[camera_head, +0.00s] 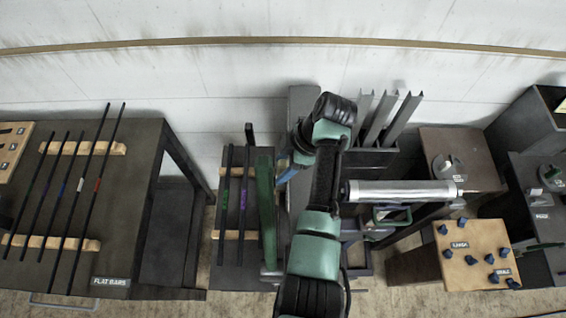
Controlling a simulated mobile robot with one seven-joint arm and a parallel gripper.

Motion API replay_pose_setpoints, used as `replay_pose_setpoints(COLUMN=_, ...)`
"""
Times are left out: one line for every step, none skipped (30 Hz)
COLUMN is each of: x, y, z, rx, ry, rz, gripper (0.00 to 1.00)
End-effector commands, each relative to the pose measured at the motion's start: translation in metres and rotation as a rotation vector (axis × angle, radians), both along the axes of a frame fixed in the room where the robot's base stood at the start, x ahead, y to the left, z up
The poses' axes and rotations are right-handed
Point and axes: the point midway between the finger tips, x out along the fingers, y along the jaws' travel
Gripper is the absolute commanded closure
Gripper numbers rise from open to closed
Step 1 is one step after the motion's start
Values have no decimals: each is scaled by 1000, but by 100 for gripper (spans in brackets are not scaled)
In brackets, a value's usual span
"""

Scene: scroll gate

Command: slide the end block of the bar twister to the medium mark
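My green and black arm rises through the middle of the view and folds over at the top. Its wrist end is beside a tall green and grey machine (266,215), which may be the bar twister. Below the wrist is a small blue and tan part; I cannot tell whether it is my gripper or part of the machine. The fingers cannot be made out. The end block and the medium mark cannot be picked out; my arm covers much of this area.
A dark table (130,210) labelled "FLAT BARS" at left carries several long bars on wooden rests. More bars lie on a small rack (228,235) left of my arm. A silver cylinder (400,191) lies at right, above a wooden peg board (472,275). Angled bars stand behind.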

Motion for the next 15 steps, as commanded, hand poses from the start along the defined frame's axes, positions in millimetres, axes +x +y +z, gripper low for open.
replay_pose_setpoints(x=0, y=0, z=0, rx=0, ry=0, rz=0, gripper=53)
replay_pose_setpoints(x=0, y=0, z=0, rx=0, ry=0, rz=0, gripper=58)
replay_pose_setpoints(x=0, y=0, z=0, rx=0, ry=0, rz=0, gripper=65)
replay_pose_setpoints(x=0, y=0, z=0, rx=0, ry=0, rz=0, gripper=71)
replay_pose_setpoints(x=0, y=0, z=0, rx=0, ry=0, rz=0, gripper=76)
replay_pose_setpoints(x=0, y=0, z=0, rx=0, ry=0, rz=0, gripper=83)
replay_pose_setpoints(x=0, y=0, z=0, rx=0, ry=0, rz=0, gripper=89)
replay_pose_setpoints(x=0, y=0, z=0, rx=0, ry=0, rz=0, gripper=94)
replay_pose_setpoints(x=0, y=0, z=0, rx=0, ry=0, rz=0, gripper=100)
replay_pose_setpoints(x=0, y=0, z=0, rx=0, ry=0, rz=0, gripper=100)
replay_pose_setpoints(x=0, y=0, z=0, rx=0, ry=-1, rz=0, gripper=100)
replay_pose_setpoints(x=0, y=0, z=0, rx=0, ry=-1, rz=0, gripper=100)
replay_pose_setpoints(x=0, y=0, z=0, rx=0, ry=-1, rz=0, gripper=100)
replay_pose_setpoints(x=0, y=0, z=0, rx=0, ry=-1, rz=0, gripper=100)
replay_pose_setpoints(x=0, y=0, z=1, rx=0, ry=-1, rz=0, gripper=100)
